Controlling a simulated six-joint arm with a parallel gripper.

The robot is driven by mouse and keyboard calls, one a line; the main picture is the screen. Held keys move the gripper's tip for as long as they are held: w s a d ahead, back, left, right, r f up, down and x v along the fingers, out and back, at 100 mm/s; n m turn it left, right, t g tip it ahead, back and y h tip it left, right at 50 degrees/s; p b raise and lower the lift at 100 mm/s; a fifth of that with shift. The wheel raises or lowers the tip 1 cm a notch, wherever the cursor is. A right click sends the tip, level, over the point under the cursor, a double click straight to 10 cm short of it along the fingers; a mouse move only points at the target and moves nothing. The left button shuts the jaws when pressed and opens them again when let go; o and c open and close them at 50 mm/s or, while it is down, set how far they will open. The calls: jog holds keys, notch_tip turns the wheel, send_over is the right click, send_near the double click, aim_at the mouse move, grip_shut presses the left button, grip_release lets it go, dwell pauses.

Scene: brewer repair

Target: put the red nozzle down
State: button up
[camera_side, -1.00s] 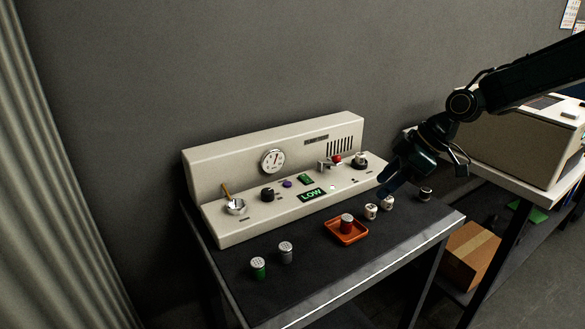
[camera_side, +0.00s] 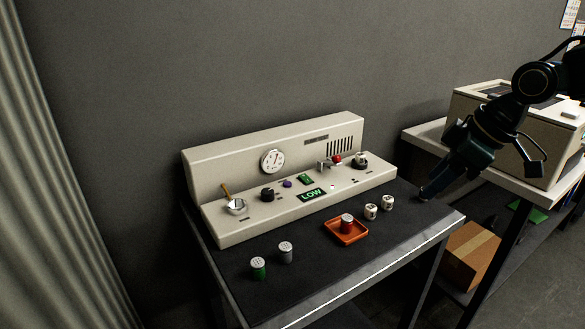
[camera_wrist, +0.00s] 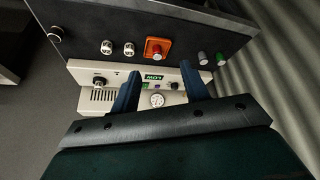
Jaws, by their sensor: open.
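The red nozzle (camera_side: 347,226) stands upright in the small orange tray (camera_side: 334,234) on the dark bench top. In the wrist view the red nozzle (camera_wrist: 156,50) shows in the orange tray (camera_wrist: 166,43), beyond my fingertips. My gripper (camera_side: 428,194) is at the bench's right end, well to the right of the tray. My gripper (camera_wrist: 159,72) shows its two blue fingers spread apart, with nothing held between them.
The cream brewer (camera_side: 250,219) stands along the back of the bench, its display reading LOW. A grey nozzle (camera_side: 285,252) and a green nozzle (camera_side: 258,268) stand at the left. A black knob (camera_wrist: 55,34) sits near the bench's end.

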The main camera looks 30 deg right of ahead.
jog(key=s+d+r+m+h, duration=0.1)
jog(key=s+m, duration=0.4)
jog(key=s, duration=0.9)
jog(key=shift+d+r+t+h, duration=0.3)
jog(key=shift+d+h, duration=0.15)
jog(key=shift+h, duration=0.05)
